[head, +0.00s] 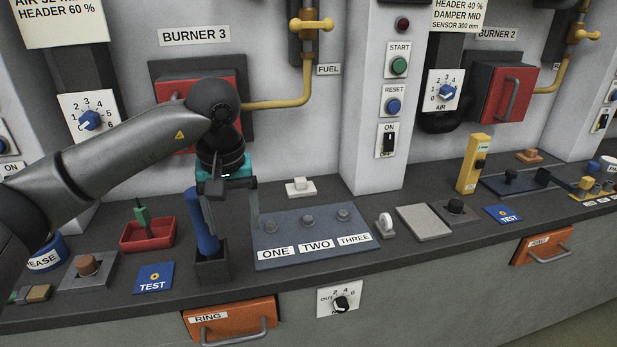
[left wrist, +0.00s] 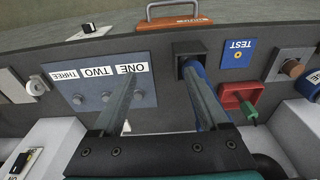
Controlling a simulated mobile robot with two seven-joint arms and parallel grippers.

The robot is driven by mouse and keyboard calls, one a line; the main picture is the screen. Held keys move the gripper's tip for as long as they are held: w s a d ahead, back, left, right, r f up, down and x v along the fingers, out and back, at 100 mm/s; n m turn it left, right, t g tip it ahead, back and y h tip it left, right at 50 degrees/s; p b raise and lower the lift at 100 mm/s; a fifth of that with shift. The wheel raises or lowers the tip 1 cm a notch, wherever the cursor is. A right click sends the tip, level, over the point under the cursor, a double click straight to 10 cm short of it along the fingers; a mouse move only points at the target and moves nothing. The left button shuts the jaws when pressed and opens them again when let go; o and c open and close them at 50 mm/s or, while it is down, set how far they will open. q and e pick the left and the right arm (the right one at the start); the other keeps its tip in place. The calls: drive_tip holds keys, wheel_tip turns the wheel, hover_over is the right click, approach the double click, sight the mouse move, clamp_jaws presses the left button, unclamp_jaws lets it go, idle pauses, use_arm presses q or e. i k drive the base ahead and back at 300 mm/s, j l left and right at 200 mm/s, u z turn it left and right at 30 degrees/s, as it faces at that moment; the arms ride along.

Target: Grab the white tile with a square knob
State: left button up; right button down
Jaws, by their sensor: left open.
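The white tile with a square knob (head: 300,188) lies flat on the dark counter in the head view, behind the grey ONE TWO THREE board (head: 290,247). My left gripper (head: 231,222) is open and points down, to the left of the tile and apart from it. Its fingers hang between the blue-handled item in the black holder (head: 212,268) and the board's left edge. In the left wrist view the open fingers (left wrist: 160,70) have nothing between them. A small white patch beside one finger there may be the tile, mostly hidden. My right gripper is not in view.
Left of the gripper are a red tray (head: 148,236) with a green-handled item and a blue TEST tile (head: 153,278). Right of the board are a white roller item (head: 384,224) and a grey plate (head: 424,222). The wall with the burner boxes rises behind.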

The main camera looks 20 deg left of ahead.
sight(301, 188)
drive_tip(key=i, duration=1.15)
